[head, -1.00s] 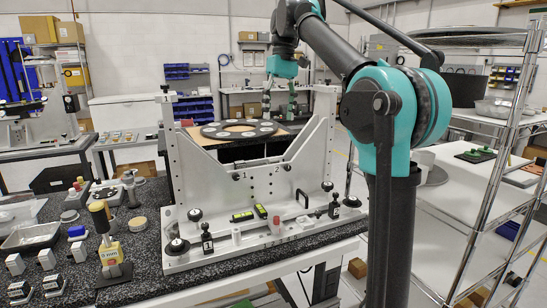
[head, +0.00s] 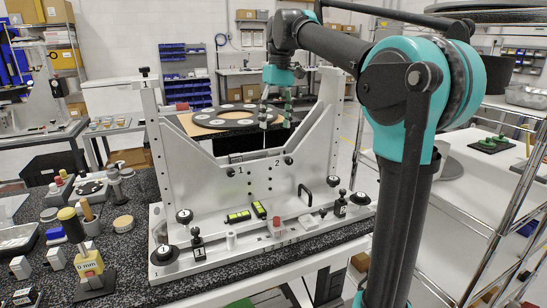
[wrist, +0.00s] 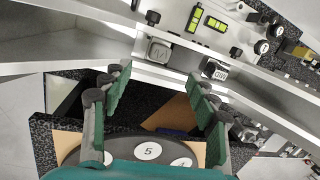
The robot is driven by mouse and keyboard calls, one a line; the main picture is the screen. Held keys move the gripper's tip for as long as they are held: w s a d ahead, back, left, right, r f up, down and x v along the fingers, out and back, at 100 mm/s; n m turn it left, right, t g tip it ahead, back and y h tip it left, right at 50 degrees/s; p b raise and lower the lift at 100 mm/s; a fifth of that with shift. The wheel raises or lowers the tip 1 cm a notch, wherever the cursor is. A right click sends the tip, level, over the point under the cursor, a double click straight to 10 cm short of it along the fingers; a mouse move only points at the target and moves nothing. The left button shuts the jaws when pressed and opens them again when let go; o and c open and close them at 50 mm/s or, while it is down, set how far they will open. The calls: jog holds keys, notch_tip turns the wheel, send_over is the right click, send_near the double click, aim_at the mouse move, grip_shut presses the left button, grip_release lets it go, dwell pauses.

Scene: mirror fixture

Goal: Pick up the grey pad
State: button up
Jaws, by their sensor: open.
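A grey square pad (wrist: 160,50) with a faint dark mark shows at the top middle of the wrist view, against the pale metal fixture. A second small grey block (wrist: 214,70) with a dark marking is to its right; I cannot tell for certain which one is the task's pad. In the head view I cannot make out either. My gripper (head: 275,116) hangs pointing down above the V-shaped opening of the fixture (head: 200,190). In the wrist view my gripper (wrist: 158,82) is open, with nothing between its green-padded fingers. The grey square pad appears ahead of the fingertips, apart from them.
A dark ring with white numbered discs (head: 222,122) lies behind the fixture and below my gripper. Yellow-and-black levels (head: 238,217), knobs and small blocks sit on the fixture's front base. Gauges and tools crowd the granite table (head: 135,205) at left. A wire shelf (head: 500,210) stands at right.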

aim_at(274, 151)
jog(key=shift+s+a+f, duration=0.1)
jog(key=shift+s+f, duration=0.15)
jog(key=shift+f, duration=1.15)
jog(key=shift+s+a+f, duration=0.1)
jog(key=shift+s+f, duration=0.15)
jog(key=shift+f, duration=1.15)
jog(key=shift+s+f, duration=0.25)
jog(key=shift+f, duration=1.15)
jog(key=c, duration=1.2)
jog(key=shift+r, duration=0.1)
jog(key=shift+c, duration=0.2)
